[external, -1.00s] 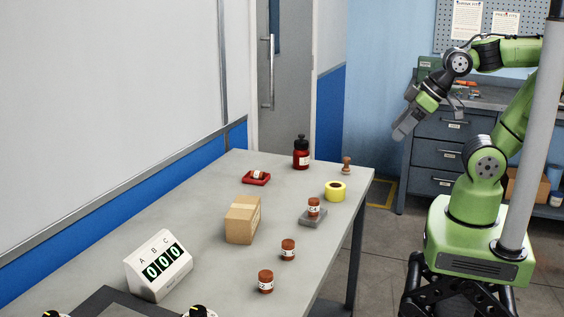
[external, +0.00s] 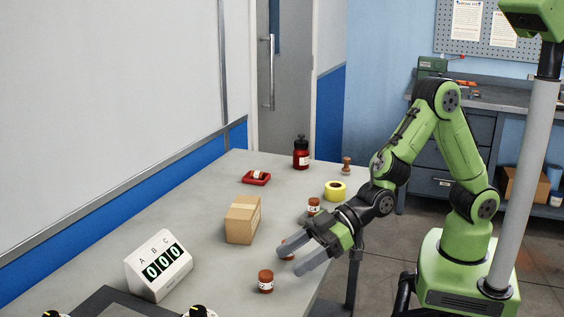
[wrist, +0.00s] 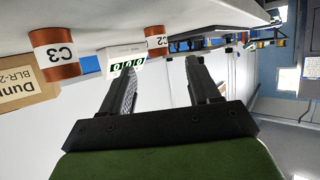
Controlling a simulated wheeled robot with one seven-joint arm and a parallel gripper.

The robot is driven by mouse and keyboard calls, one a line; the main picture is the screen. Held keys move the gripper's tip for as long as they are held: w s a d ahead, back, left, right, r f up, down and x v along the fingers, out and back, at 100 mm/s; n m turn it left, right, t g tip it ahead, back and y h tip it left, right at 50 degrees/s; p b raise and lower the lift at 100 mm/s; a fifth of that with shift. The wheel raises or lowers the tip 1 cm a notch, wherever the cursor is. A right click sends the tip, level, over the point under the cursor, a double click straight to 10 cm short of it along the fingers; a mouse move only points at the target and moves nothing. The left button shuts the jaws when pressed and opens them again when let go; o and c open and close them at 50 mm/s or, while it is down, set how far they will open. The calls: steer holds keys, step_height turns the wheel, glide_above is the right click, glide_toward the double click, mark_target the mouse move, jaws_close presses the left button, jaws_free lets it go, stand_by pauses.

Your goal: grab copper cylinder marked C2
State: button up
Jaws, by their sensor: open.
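In the wrist view, which is upside down, the copper cylinder marked C2 (wrist: 157,40) shows beyond my fingertips, near the counter display. By position it matches the front copper cylinder (external: 265,282) on the table in the external view. My gripper (external: 296,258) is open and empty, its fingers pointing left over the table, short of C2; it also shows in the wrist view (wrist: 162,68). The cylinder marked C3 (wrist: 54,54) is closer to the camera, at the left. In the external view a finger mostly hides the middle cylinder (external: 286,256).
Another copper cylinder (external: 313,205) is beside my wrist. A cardboard box (external: 243,220) and the A-B-C display (external: 160,266) stand left of the gripper. Yellow tape (external: 335,191), a red bottle (external: 301,155), a red tray (external: 266,181) and a stamp (external: 347,165) are farther back.

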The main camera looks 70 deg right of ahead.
mark_target(274, 287)
steer(key=b+x, duration=0.1)
steer(key=x, duration=0.5)
steer(key=shift+d+f, duration=0.1)
steer(key=shift+f, duration=0.1)
steer(key=shift+r, duration=0.1)
jaws_close()
